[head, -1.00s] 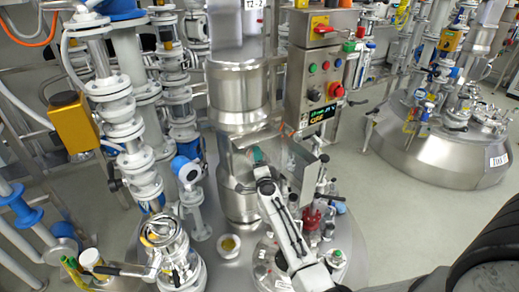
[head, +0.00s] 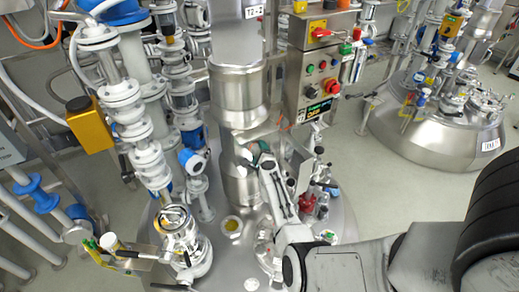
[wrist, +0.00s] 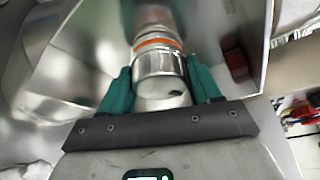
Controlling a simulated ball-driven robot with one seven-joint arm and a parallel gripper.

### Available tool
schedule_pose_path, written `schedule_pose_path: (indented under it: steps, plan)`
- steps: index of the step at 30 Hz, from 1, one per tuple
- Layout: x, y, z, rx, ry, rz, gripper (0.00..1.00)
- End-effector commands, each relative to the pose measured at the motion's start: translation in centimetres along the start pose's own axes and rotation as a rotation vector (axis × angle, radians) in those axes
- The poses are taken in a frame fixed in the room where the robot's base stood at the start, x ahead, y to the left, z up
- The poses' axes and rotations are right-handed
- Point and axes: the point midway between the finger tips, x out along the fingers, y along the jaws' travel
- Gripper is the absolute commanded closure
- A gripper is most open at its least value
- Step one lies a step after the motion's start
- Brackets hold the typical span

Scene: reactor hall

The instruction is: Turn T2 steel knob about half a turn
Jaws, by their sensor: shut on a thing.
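The steel knob (wrist: 160,68) is a shiny cylinder with an orange ring behind it, in the middle of the wrist view. My gripper (wrist: 160,82) has its teal fingers on either side of the knob and is shut on it. In the head view my gripper (head: 261,163) is small, at the lower part of the steel column (head: 238,95). The knob itself cannot be made out there. A label reading about "T2-2" (head: 254,12) is on the column above. How far the knob is turned cannot be told.
A control box (head: 318,75) with buttons and a red switch is just right of the column. Pale pipes with a yellow actuator (head: 90,124) stand at left. Fittings with a red part (head: 307,202) crowd the vessel lid. Another steel vessel (head: 420,140) stands at right beyond open floor.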

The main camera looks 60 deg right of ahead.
Motion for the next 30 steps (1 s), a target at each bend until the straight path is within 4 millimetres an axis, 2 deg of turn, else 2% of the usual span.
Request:
schedule_pose_path:
  steps: [11, 30]
  plan:
    - [0.00, 0.05, 0.14, 0.192, 0.000, 0.081, 0.68]
    - [0.00, 0.07, -0.11, 0.688, 0.002, 0.288, 0.68]
